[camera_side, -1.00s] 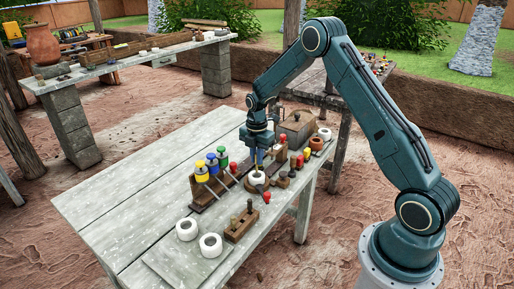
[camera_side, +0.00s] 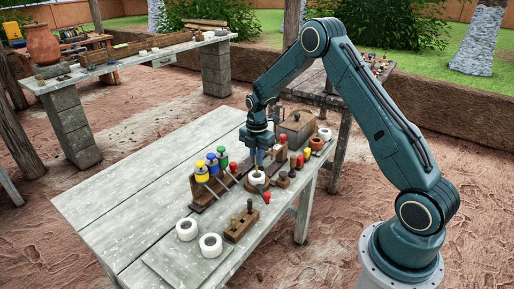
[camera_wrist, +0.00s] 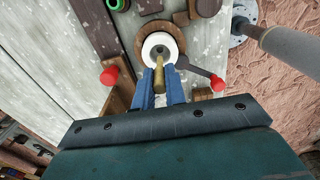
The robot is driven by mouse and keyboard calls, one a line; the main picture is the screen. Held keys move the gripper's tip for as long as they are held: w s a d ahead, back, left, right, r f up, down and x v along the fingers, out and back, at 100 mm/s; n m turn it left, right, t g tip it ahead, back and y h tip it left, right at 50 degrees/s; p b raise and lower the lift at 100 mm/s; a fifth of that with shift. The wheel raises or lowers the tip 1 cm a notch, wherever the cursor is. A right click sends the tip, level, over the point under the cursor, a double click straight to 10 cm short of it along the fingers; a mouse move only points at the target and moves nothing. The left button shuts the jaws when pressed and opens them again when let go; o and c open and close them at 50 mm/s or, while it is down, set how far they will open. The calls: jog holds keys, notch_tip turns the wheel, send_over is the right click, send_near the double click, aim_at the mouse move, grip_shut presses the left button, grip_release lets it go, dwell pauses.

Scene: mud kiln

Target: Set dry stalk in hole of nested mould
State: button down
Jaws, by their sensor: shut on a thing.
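My gripper (camera_side: 257,163) is over the front part of the grey plank table, its two blue fingers pointing down. In the wrist view the fingers (camera_wrist: 159,88) are closed on the tan dry stalk (camera_wrist: 159,74). The nested mould (camera_wrist: 149,44) is a white ring with a dark hole, sitting in a round brown wooden seat. In the side view the mould (camera_side: 257,180) is right below the fingers. The stalk's far end reaches the near edge of the hole in the wrist view; I cannot tell whether it is inside.
Two loose white rings (camera_side: 187,229) and a small wooden block with pegs (camera_side: 241,222) are nearer. A red-ended handle (camera_wrist: 217,83) lies close right of the fingers. A brown lidded box (camera_side: 297,127) stands behind.

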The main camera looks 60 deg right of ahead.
jog(key=shift+f, duration=2.2)
dwell(3.0)
jog(key=c, duration=1.4)
grip_release()
jog(key=shift+o, duration=0.6)
jog(key=o, duration=0.4)
jog(key=shift+r, duration=0.1)
jog(key=shift+r, duration=3.45)
